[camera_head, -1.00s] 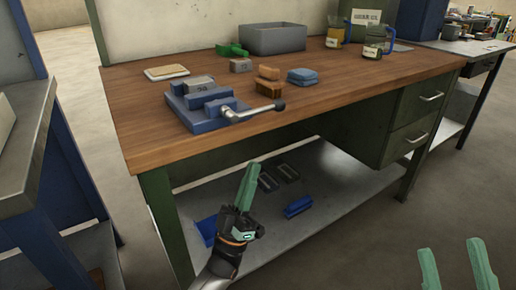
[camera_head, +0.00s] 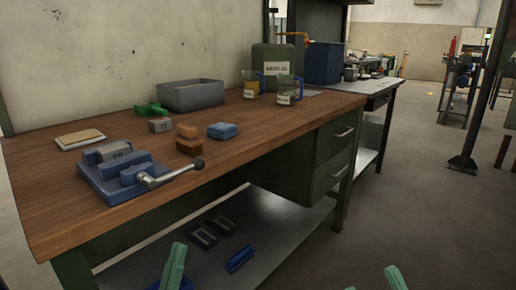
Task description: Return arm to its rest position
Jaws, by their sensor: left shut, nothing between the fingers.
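My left gripper (camera_head: 173,266) shows at the bottom edge as a pale green pair of fingers. It is shut and empty, in front of the lower shelf of the workbench. My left arm and wrist are mostly out of frame. My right gripper (camera_head: 373,284) shows only as two green fingertips at the bottom edge, right of centre. They stand apart, with nothing visible between them. The rest of my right arm is hidden below the frame.
The wooden workbench (camera_head: 60,207) carries a blue vise (camera_head: 125,182) with a protruding handle, a grey bin (camera_head: 192,96), blocks and jugs. Its lower shelf (camera_head: 283,235) holds dark and blue parts. Open floor (camera_head: 430,220) lies to the right.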

